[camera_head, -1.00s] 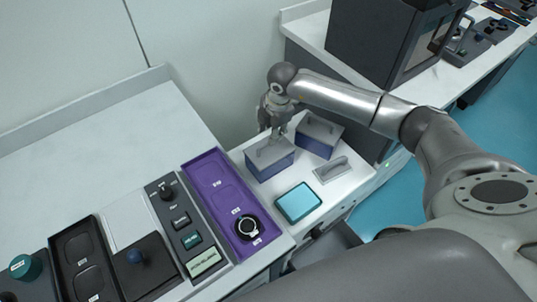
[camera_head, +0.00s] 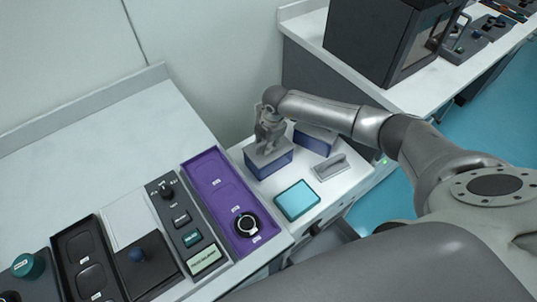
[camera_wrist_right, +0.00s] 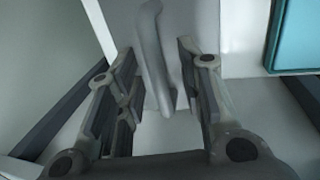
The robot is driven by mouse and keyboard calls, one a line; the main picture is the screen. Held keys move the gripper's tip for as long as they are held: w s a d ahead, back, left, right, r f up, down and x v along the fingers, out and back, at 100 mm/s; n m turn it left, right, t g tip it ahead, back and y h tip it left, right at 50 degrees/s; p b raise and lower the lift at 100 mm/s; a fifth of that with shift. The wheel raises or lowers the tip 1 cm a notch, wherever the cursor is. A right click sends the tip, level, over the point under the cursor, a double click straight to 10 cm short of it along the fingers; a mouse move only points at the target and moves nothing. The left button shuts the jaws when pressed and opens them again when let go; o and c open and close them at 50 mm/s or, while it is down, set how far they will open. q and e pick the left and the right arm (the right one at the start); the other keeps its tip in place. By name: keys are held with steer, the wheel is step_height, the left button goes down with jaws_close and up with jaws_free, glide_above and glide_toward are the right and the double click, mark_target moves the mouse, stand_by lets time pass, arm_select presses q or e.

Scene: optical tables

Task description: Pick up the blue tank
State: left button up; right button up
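Two blue tanks with grey lids stand on the white side bench. The nearer blue tank (camera_head: 271,168) has my right gripper (camera_head: 267,145) over its lid. The other blue tank (camera_head: 314,141) stands behind it to the right, partly hidden by my arm. In the right wrist view, my right gripper (camera_wrist_right: 156,62) is open, with a finger on each side of the grey lid handle (camera_wrist_right: 153,55). Gaps show between the handle and the fingers. My left gripper is not in view.
A cyan-topped square block (camera_head: 297,201) and a grey handled lid (camera_head: 330,167) lie near the tanks. A purple tray (camera_head: 210,180) and a dark control panel (camera_head: 181,222) are on the left. A wall rises behind the bench. A dark cabinet (camera_head: 365,38) stands at the back right.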

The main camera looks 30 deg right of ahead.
jaws_close()
steer(key=shift+r, duration=0.15)
